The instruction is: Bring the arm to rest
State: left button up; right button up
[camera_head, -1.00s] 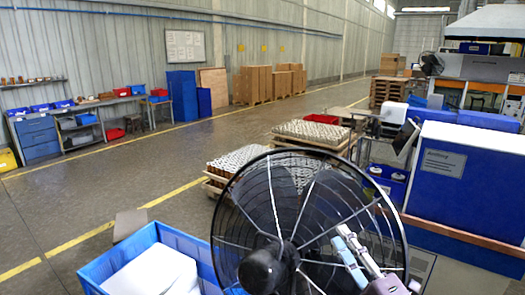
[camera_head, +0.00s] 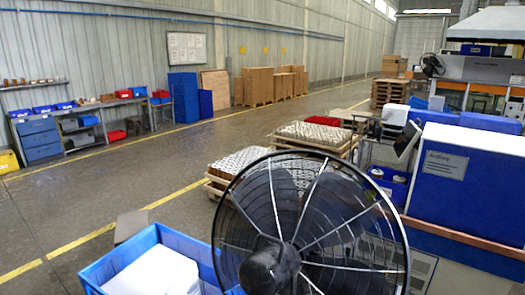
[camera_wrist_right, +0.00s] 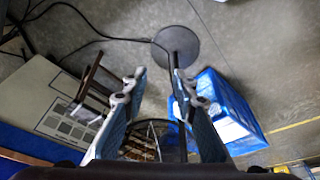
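My right gripper (camera_wrist_right: 158,80) shows in the right wrist view. Its two pale blue-grey fingers stand apart with a clear gap and nothing held between them. Beyond the fingers are the black wire guard of a fan (camera_wrist_right: 145,138) and a round grey base disc (camera_wrist_right: 177,46) on the floor. A blue crate (camera_wrist_right: 225,105) stands to the right of the fingers. In the head view no gripper shows; the large black fan (camera_head: 310,225) fills the lower middle. My left gripper is in neither view.
The blue crate (camera_head: 205,245) with white contents is left of the fan in the head view. Pallets of cartridges (camera_head: 236,162) stand behind it. A blue machine (camera_head: 460,170) is at the right. The aisle floor (camera_head: 110,190) at left is clear.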

notch_tip(320, 180, down, 29)
jog(key=s+g+b, duration=0.1)
jog(key=s+b, duration=0.1)
jog(key=s+d+f+g+b, duration=0.1)
jog(key=s+d+f, duration=0.2)
jog(key=s+f, duration=1.3)
jog(key=shift+s+f, duration=0.35)
jog(key=shift+d, duration=0.1)
